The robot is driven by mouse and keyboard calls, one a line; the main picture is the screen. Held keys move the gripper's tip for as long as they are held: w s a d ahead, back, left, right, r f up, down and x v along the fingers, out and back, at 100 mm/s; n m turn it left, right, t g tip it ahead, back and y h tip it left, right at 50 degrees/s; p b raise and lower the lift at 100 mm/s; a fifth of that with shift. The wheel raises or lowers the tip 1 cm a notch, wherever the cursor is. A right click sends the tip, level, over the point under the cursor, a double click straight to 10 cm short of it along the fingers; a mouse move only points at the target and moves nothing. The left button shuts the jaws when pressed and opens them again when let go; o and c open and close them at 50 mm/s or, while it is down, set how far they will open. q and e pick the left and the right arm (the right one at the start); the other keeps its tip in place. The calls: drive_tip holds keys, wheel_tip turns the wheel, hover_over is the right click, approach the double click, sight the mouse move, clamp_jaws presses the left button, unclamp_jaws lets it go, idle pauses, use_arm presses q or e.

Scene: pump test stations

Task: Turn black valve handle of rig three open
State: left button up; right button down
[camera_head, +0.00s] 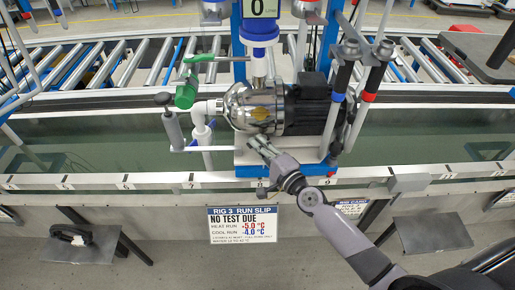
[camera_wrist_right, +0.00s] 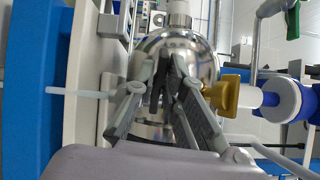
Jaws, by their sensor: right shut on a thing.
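Rig three's chrome pump (camera_head: 252,108) with its black motor (camera_head: 306,106) stands on a blue and white base at the middle of the head view. My right gripper (camera_head: 258,145) is at the pump's front lower side. In the right wrist view my right gripper (camera_wrist_right: 168,75) has its fingers brought together on a narrow dark piece before the chrome body (camera_wrist_right: 202,60). This seems to be the black valve handle (camera_wrist_right: 158,88), mostly hidden by the fingers. A brass fitting (camera_wrist_right: 226,96) is right beside the fingers. My left gripper is not in view.
A green-handled valve (camera_head: 187,92) and white pipes are left of the pump. Hoses with blue and red bands (camera_head: 369,85) rise at its right. A run slip (camera_head: 243,224) reading "RIG 3" hangs below. A roller conveyor (camera_head: 105,65) runs behind.

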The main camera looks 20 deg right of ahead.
drive_tip(key=shift+f, duration=0.1)
idle(0.4)
drive_tip(key=c, duration=1.7)
unclamp_jaws()
drive_tip(key=shift+o, duration=0.2)
drive_tip(key=shift+s, duration=0.1)
drive_tip(key=v, duration=1.2)
drive_tip(key=shift+d, duration=0.1)
